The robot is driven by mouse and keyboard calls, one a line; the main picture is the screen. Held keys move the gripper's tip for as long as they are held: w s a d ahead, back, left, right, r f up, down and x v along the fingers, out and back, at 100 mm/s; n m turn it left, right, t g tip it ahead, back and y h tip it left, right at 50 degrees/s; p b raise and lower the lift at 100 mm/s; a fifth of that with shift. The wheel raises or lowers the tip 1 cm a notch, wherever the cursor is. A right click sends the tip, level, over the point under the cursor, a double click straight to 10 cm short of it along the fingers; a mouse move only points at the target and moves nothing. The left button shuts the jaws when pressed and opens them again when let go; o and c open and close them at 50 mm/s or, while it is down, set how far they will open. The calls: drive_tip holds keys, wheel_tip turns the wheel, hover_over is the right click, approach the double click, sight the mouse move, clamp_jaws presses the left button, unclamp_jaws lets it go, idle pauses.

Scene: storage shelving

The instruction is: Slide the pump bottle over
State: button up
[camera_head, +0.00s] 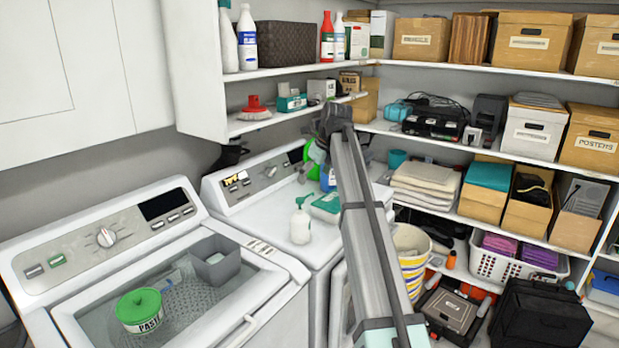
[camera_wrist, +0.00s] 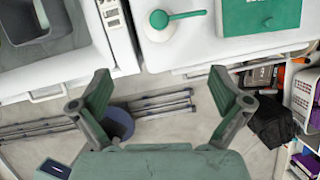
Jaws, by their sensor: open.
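The pump bottle (camera_head: 300,226) is white with a green pump head and stands upright on top of the right-hand white machine (camera_head: 262,208), near its front. In the wrist view the pump bottle (camera_wrist: 158,20) shows from above at the top middle, its green spout pointing right. My gripper (camera_wrist: 160,88) is open, with two grey-green fingers spread wide and nothing between them. In that picture the bottle lies beyond the fingertips, apart from them. In the head view my arm crosses right of the bottle; I cannot clearly make out the fingers there.
A teal box (camera_head: 327,203) lies close to the bottle's right. A grey bin (camera_head: 216,262) and a green-lidded tub (camera_head: 139,310) sit on the left machine. Green and blue containers stand behind near my arm. Loaded shelves (camera_head: 462,146) line the right wall.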

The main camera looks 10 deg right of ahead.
sight(301, 211)
idle(0.4)
drive_tip(key=p+x, duration=0.4)
drive_tip(key=x, duration=1.3)
drive_tip(key=shift+w+f, duration=0.1)
drive_tip(key=shift+f, duration=0.1)
clamp_jaws()
